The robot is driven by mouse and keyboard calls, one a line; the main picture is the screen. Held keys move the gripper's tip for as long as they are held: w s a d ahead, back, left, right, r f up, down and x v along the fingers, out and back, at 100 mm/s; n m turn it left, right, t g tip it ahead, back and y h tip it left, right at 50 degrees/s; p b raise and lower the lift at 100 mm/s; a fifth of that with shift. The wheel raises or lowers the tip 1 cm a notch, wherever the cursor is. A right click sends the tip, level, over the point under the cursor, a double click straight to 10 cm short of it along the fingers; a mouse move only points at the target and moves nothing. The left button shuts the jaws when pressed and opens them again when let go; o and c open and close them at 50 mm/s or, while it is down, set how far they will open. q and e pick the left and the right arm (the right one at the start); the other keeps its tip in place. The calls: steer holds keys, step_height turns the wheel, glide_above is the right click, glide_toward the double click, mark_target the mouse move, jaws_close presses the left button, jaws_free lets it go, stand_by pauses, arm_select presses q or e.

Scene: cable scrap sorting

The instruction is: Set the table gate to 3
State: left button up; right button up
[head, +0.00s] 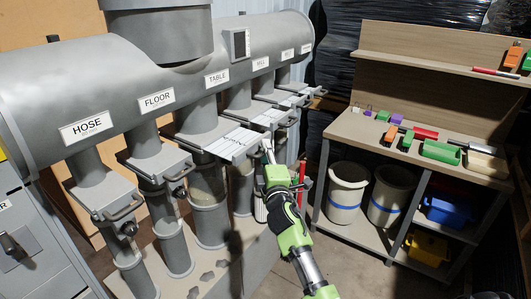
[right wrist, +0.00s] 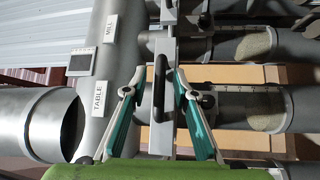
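The table gate (head: 232,141) is a flat grey slide plate under the pipe labelled TABLE (head: 217,77). It sticks out toward me and bears printed scale marks too small to read, so its setting is unclear. Its dark bar handle (right wrist: 160,88) shows in the right wrist view. My right gripper (head: 268,147) is at the outer end of the table gate. In the right wrist view my right gripper (right wrist: 157,86) is open, with one finger on each side of the handle. I see a gap between the fingers and the handle. My left gripper is not in view.
The floor gate (head: 157,164) and hose gate (head: 103,197) are to the left, the mill gate (head: 258,113) just behind. A wooden bench (head: 350,128) with coloured blocks stands at right, with cream buckets (head: 346,190) below. Open floor lies between.

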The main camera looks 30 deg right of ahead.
mark_target(256, 147)
jaws_close()
steer(key=w+b, duration=0.1)
steer(key=w+a, duration=0.1)
steer(key=w, duration=0.1)
steer(key=shift+a+b, duration=0.15)
steer(key=shift+b, duration=0.25)
jaws_free()
steer(key=v, duration=1.2)
